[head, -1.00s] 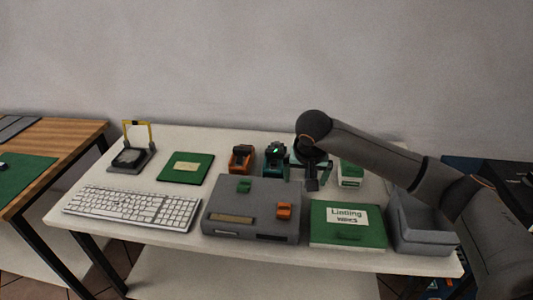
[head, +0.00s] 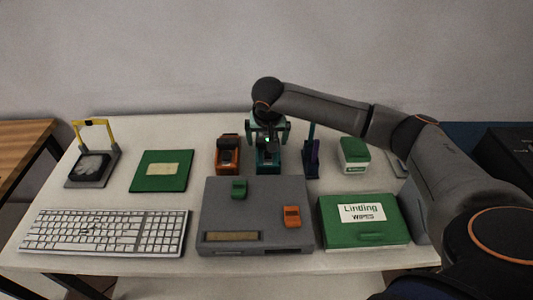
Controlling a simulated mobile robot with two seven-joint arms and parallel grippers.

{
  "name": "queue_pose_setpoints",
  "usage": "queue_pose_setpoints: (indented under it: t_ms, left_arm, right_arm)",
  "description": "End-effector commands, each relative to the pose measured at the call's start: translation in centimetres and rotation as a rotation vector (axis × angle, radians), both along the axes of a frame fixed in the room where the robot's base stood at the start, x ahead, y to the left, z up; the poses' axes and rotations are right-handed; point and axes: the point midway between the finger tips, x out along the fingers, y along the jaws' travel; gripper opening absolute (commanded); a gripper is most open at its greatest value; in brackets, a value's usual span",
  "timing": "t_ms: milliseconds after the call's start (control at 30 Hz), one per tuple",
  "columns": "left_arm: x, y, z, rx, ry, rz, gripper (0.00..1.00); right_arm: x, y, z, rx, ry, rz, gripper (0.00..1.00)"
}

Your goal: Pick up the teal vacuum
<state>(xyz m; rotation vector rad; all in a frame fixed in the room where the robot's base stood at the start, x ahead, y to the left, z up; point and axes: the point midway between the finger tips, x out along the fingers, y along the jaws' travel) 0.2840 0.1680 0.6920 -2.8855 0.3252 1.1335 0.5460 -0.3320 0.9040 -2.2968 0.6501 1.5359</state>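The teal vacuum (head: 268,162) stands upright at the back middle of the white table, just right of a similar orange device (head: 228,157). My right gripper (head: 269,139) is over the teal vacuum, with its fingers spread to either side of the vacuum's upper part. It looks open; I cannot tell whether the fingers touch the vacuum. The gripper partly hides the vacuum's top. My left gripper is not in view.
A keyboard (head: 105,231), green pad (head: 162,170) and yellow-framed stand (head: 93,160) are left.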

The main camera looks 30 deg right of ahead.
Motion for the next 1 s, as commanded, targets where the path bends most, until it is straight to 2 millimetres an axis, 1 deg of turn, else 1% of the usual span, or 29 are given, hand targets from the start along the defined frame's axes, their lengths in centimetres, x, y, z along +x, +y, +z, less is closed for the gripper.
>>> queue_pose_setpoints:
  t_ms: [33,100,267,533,633,867,1000]
  left_arm:
    - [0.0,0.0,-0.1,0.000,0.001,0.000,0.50]
    - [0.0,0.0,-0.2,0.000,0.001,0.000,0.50]
    - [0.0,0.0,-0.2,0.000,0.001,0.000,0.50]
    - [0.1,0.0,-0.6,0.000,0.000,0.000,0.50]
    - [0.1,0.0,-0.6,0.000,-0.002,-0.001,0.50]
    - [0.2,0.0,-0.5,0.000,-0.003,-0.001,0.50]
    - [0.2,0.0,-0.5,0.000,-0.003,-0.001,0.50]
  right_arm:
    - [0.3,-0.1,-0.8,0.001,0.001,0.000,1.00]
    - [0.5,-0.3,-1.4,0.000,0.000,0.000,1.00]
    - [0.8,-0.5,-2.4,0.000,0.000,0.001,1.00]
    - [1.9,-1.4,-6.0,0.000,0.000,0.001,1.00]
    - [2.1,-1.6,-6.5,0.000,-0.001,0.000,1.00]
    - [2.2,-1.6,-6.6,0.000,-0.002,0.002,1.00]
    - [2.1,-1.6,-6.6,0.001,-0.002,0.002,0.85]
